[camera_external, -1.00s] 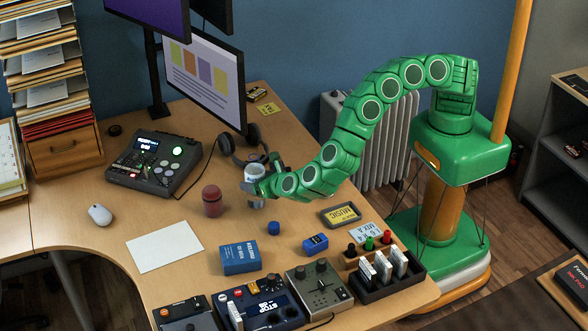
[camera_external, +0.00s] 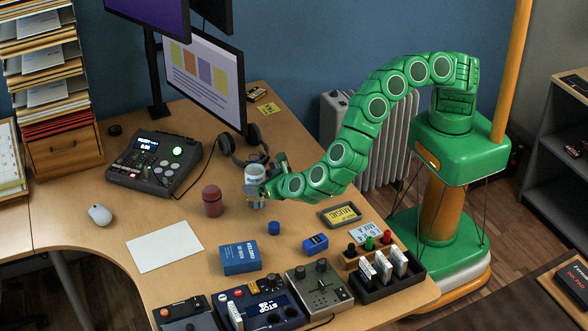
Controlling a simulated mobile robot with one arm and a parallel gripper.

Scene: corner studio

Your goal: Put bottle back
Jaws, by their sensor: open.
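A pale grey, cylindrical container (camera_external: 254,177), which may be the bottle, stands upright on the desk in front of the headphones. My gripper (camera_external: 264,189) is open, close at its right side; I cannot tell whether they touch. The fingers are small and partly hidden.
Black headphones (camera_external: 254,135) and a monitor (camera_external: 205,85) are behind. A blue box (camera_external: 240,258), a blue device (camera_external: 315,244) and a yellow-labelled case (camera_external: 341,214) lie in front. Consoles line the front edge. White paper (camera_external: 165,249) lies left, with bare desk around it.

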